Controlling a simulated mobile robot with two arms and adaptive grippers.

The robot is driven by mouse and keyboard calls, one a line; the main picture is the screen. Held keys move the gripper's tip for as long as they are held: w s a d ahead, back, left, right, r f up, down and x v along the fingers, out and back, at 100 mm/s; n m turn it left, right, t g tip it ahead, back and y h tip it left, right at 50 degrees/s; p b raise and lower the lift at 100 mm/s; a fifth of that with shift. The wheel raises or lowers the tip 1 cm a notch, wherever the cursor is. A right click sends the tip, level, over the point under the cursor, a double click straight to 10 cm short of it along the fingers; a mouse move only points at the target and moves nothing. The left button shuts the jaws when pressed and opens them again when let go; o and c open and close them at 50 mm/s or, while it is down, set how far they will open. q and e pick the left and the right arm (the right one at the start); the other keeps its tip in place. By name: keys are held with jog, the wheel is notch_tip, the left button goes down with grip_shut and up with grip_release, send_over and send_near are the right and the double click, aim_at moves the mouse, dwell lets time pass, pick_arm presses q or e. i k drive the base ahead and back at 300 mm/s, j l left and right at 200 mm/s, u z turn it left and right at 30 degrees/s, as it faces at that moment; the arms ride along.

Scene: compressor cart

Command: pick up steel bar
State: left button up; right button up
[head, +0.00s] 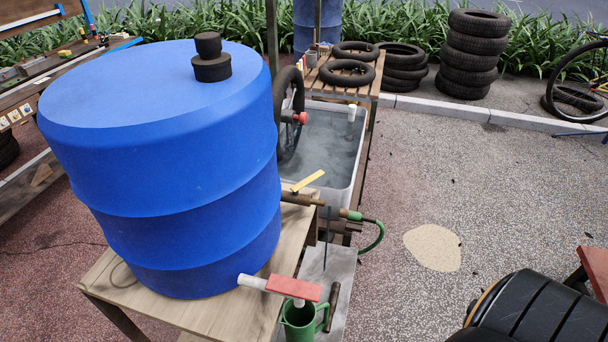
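Neither of my grippers is in view. I cannot tell for sure which thing is the steel bar. A thin dark bar (327,238) stands near upright beside the end of the water trough, below the brass valve. A shorter dark brown bar (332,306) lies on a low grey slab, just right of the green jug (300,322). Nothing is seen holding either bar.
A large blue drum (170,150) stands on a wooden table (215,322) and fills the left. A grey water trough (356,158), a green hose (376,240) and stacked tyres (470,55) are beyond. A black ribbed object (545,312) is at lower right. The middle-right ground is mostly clear.

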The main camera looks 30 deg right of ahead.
aim_at(336, 287)
jog(key=l+z, duration=0.1)
jog(key=z, duration=0.3)
jog(key=l+z, duration=0.1)
jog(key=z, duration=0.25)
jog(key=l+z, duration=0.1)
jog(key=z, duration=0.3)
